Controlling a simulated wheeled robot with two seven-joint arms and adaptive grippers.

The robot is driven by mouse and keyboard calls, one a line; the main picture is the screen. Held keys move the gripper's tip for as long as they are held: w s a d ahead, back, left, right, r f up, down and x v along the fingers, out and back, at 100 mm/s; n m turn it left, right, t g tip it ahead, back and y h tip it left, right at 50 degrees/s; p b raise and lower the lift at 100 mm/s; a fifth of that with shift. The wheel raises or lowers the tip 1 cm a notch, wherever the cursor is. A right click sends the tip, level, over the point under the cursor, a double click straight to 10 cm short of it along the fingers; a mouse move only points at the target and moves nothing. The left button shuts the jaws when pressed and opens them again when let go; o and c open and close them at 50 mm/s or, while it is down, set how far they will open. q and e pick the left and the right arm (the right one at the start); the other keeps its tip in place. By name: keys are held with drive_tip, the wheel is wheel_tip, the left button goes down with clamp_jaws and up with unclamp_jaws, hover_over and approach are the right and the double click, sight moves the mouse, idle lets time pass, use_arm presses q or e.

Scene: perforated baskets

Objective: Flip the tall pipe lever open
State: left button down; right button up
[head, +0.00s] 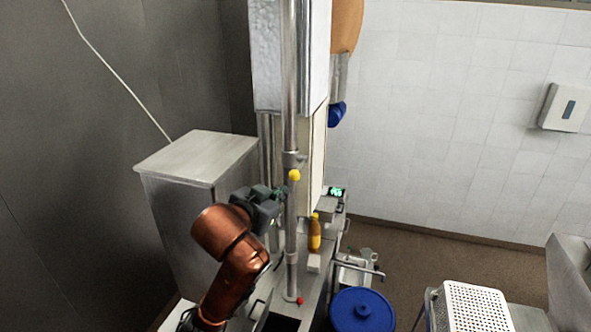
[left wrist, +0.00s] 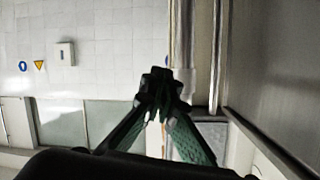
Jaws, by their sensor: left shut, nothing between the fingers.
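The tall grey pipe (head: 290,225) stands upright in the middle of the head view. A yellow knob (head: 294,175) shows on it, just below a collar; I take it to be the end of the lever, whose arm I cannot make out. My left gripper (head: 281,193) is shut and empty, close to the left side of the pipe, slightly below the knob. Whether it touches the pipe or lever I cannot tell. In the left wrist view the shut fingertips (left wrist: 162,88) are just beside the pale pipe (left wrist: 182,35). My right gripper is not in view.
A steel cabinet (head: 195,158) stands left of the pipe, close to my left arm. An orange bottle (head: 314,235) and a small white block (head: 314,263) stand right of the pipe. A blue round lid (head: 362,311) and a white perforated basket (head: 470,307) are at the lower right.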

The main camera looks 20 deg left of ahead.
use_arm(q)
wheel_tip(320, 180, up, 10)
drive_tip(key=s+d+t, duration=0.1)
drive_tip(key=s, duration=0.1)
drive_tip(key=shift+d+f, duration=0.15)
drive_tip(key=shift+d, duration=0.25)
drive_tip(key=shift+w, duration=0.1)
drive_tip(key=p, duration=0.4)
hover_over(295, 175)
drive_tip(key=w+d, duration=0.1)
drive_tip(key=w, duration=0.1)
drive_tip(key=f, duration=0.2)
drive_tip(key=shift+s+a+f+p, duration=0.15)
drive_tip(key=shift+s+f+p, duration=0.2)
drive_tip(key=shift+f, duration=0.25)
drive_tip(key=shift+s+a+f+p, duration=0.15)
drive_tip(key=shift+s+f+p, duration=0.15)
drive_tip(key=shift+f, duration=0.3)
drive_tip(key=shift+s+a+f, duration=0.25)
drive_tip(key=shift+s+f, duration=0.1)
drive_tip(key=shift+w+d+f, duration=0.1)
drive_tip(key=shift+f, duration=0.05)
drive_tip(key=shift+f+t, duration=0.1)
drive_tip(key=shift+t, duration=0.2)
